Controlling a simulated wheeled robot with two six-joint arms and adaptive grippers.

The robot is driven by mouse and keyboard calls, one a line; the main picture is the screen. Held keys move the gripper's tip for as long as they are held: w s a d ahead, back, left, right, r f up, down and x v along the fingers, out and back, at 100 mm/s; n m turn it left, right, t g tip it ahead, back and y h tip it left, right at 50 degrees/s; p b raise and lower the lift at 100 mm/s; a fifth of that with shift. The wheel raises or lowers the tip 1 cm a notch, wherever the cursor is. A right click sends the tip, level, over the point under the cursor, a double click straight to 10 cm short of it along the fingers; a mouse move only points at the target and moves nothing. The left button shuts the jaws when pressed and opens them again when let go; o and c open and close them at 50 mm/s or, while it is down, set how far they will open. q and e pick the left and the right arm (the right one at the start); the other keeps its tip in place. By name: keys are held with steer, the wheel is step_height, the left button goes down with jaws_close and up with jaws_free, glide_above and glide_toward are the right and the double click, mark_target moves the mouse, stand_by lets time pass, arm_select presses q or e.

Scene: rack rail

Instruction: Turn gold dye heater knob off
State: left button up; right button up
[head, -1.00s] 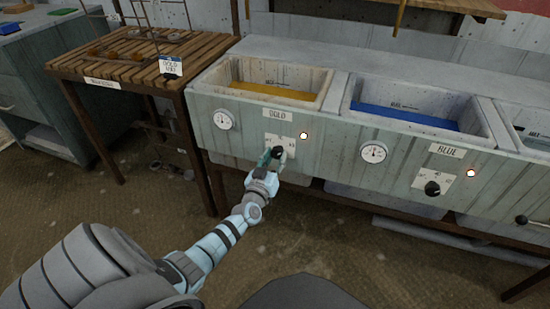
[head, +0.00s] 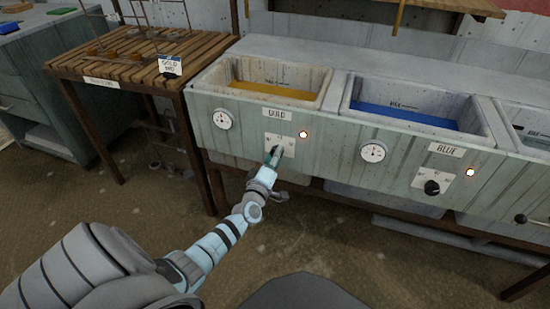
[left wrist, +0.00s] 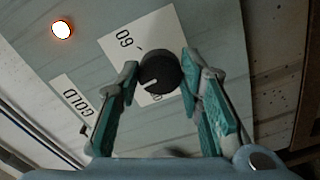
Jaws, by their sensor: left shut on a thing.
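The gold dye heater knob (left wrist: 160,73) is a round black dial with a white pointer line, on a white scale plate (left wrist: 122,42). In the left wrist view it sits between the fingertips of my left gripper (left wrist: 164,80), which is shut on it. In the head view my left gripper (head: 273,157) covers most of the knob, below the GOLD label (head: 278,114). The heater light (head: 303,134) beside the plate is lit; it also glows in the left wrist view (left wrist: 61,29). Part of the scale is hidden. My right gripper is not in view.
The gold vat (head: 325,84) is above the knob, with a gauge (head: 223,119) to the left. The blue vat (head: 488,128) has its own knob (head: 432,188), lit light (head: 470,172) and gauge (head: 373,152). A slatted wooden table (head: 125,70) stands at left.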

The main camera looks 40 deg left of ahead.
arm_select(q)
steer(key=n+b, duration=0.1)
steer(key=n, duration=0.9)
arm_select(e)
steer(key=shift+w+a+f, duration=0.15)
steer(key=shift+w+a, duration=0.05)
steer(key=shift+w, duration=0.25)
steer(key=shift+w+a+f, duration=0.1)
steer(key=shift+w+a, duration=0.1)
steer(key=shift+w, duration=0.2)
arm_select(q)
steer(key=shift+n, duration=0.4)
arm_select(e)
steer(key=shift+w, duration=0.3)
arm_select(q)
steer(key=o, duration=1.2)
steer(key=shift+c, duration=0.2)
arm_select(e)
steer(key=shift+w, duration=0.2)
